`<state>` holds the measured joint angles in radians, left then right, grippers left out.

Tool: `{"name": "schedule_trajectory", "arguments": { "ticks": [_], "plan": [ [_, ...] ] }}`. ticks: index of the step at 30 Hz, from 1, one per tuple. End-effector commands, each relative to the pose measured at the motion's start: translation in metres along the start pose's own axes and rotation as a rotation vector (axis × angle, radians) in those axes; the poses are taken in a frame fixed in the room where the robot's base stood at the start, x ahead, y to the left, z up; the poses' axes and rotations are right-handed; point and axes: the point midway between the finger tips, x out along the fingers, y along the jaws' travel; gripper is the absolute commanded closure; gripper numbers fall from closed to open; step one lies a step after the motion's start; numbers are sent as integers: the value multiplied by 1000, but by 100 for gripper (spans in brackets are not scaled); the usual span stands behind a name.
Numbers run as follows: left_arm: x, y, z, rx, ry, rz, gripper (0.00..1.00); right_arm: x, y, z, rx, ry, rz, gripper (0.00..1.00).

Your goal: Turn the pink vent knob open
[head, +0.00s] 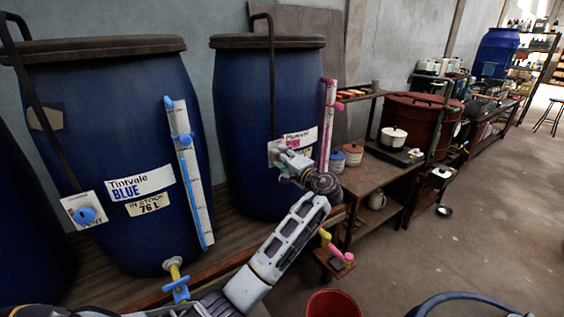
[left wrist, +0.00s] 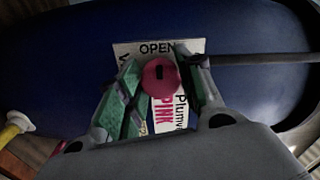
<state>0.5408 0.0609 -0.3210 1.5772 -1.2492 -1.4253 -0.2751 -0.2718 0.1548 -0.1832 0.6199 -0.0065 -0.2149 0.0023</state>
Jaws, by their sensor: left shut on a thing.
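In the left wrist view the round pink vent knob (left wrist: 161,76) sits on a white plate (left wrist: 190,46) marked "OPEN" on the blue pink-dye vat (left wrist: 60,70). My left gripper (left wrist: 162,84) has its two green-padded fingers on either side of the knob and is shut on it. A dark slot shows on the knob's face. In the head view my left gripper (head: 285,160) is at the front of the second vat (head: 240,100), over its label, and hides the knob. My right gripper is not in view.
The Tintvale Blue vat (head: 110,110) stands to the left with its blue vent knob (head: 86,215) and blue valve (head: 176,287). A pink-marked gauge (head: 327,125) and pink valve (head: 340,255) are right of my wrist. A red bucket (head: 333,303) stands below.

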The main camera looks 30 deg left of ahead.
Motion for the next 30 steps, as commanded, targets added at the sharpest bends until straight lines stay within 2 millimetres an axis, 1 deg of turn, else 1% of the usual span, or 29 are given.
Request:
{"name": "schedule_trajectory", "arguments": {
  "ticks": [1,5,14,15,19,20,26,30],
  "plan": [
    [-1,4,1,-3,-2,5,88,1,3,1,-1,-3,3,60],
    [-1,4,1,-9,-2,6,88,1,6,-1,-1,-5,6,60],
    [-1,4,1,-10,-2,6,88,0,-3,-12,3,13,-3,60],
    [-1,4,1,-9,-2,6,61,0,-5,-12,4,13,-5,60],
    [-1,3,1,-10,-2,6,44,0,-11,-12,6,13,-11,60],
    [-1,3,1,-10,-2,5,42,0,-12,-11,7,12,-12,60],
    [0,1,0,-10,-1,3,42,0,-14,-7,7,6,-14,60],
    [-1,1,0,-11,-1,2,42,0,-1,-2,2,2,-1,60]
  ]
}}
